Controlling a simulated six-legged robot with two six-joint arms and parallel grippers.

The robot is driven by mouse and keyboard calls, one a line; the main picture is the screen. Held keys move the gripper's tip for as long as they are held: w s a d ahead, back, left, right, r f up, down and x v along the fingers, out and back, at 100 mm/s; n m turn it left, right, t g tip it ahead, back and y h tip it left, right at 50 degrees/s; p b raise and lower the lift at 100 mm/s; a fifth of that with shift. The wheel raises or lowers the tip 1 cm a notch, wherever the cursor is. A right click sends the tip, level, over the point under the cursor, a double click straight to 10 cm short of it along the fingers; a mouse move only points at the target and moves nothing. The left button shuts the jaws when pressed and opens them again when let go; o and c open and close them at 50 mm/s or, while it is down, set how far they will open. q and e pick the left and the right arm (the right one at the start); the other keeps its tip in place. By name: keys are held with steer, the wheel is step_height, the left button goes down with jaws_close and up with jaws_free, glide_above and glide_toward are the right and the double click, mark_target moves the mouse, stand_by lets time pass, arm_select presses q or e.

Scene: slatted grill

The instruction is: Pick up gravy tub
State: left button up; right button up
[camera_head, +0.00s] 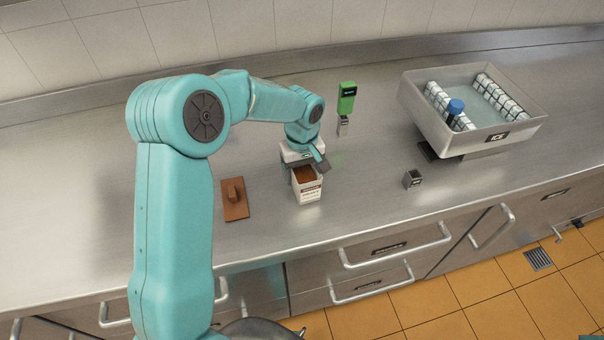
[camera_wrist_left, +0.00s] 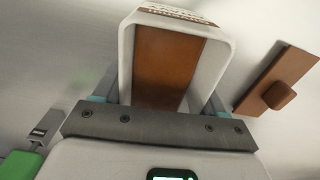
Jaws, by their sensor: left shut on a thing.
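The gravy tub (camera_head: 307,190) is a small white tub with a dark label on its front and brown contents. It stands upright at the middle of the steel counter, or just above it; I cannot tell which. My left gripper (camera_head: 309,167) reaches it from behind and is shut on it. In the left wrist view the tub (camera_wrist_left: 214,62) sits between the fingers of the gripper (camera_wrist_left: 158,108), with its brown inside facing the camera. A brown lid with a knob (camera_head: 235,203) lies on the counter left of the tub. My right gripper is not in view.
A steel ice bin (camera_head: 484,141) with wrapped rolls and a blue-capped bottle (camera_head: 454,109) stands at the right. A green device (camera_head: 346,98) is behind the tub. A small dark cup (camera_head: 412,180) is to its right. The counter between is clear.

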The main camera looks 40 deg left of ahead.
arm_select(q)
step_height(320, 180, up, 20)
steer(key=shift+f, duration=0.25)
steer(key=shift+r, duration=0.1)
step_height(320, 180, up, 5)
steer(key=p, duration=0.4)
steer(key=shift+p, duration=0.4)
steer(key=shift+f, duration=0.2)
